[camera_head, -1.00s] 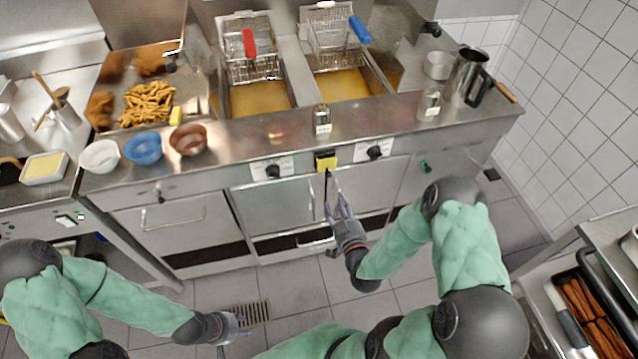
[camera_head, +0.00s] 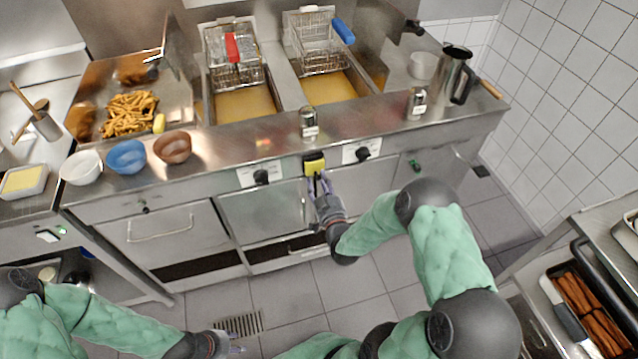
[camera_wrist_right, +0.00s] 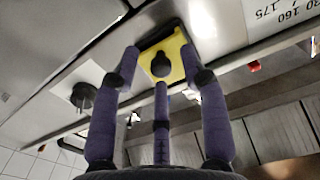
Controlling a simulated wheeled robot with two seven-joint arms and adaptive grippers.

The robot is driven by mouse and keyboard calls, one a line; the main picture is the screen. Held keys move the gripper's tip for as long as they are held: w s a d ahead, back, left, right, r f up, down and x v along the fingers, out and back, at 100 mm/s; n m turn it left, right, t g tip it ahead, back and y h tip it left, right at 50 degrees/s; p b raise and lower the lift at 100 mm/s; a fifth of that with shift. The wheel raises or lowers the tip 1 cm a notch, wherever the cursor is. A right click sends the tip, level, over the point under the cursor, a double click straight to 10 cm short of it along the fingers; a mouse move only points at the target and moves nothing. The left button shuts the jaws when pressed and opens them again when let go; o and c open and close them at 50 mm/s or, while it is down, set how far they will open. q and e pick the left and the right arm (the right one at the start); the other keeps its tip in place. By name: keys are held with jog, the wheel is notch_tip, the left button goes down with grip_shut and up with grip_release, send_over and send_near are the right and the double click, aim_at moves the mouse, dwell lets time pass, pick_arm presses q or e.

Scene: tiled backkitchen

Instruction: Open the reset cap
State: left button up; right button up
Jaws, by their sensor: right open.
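The yellow reset cap (camera_head: 314,163) sits on the fryer's front panel between two black knobs. In the right wrist view it is a yellow plate (camera_wrist_right: 177,50) with a round black part in its middle and a dark edge. My right gripper (camera_head: 322,183) is open and empty just below the cap. In the wrist view its purple fingers (camera_wrist_right: 160,72) spread around the cap's lower part; I cannot tell if they touch it. My left gripper (camera_head: 232,342) hangs low over the floor, away from the fryer; its finger state is unclear.
Black knobs (camera_head: 261,177) and (camera_head: 362,153) flank the cap. Above are the fryer baskets (camera_head: 234,58) and a metal shaker (camera_head: 309,124) on the counter edge. Bowls (camera_head: 126,157) stand left. Floor in front is clear. A side counter with a tray (camera_head: 575,300) stands right.

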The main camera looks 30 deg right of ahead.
jog(key=shift+w+d, duration=0.15)
jog(key=shift+w, duration=0.3)
grip_shut()
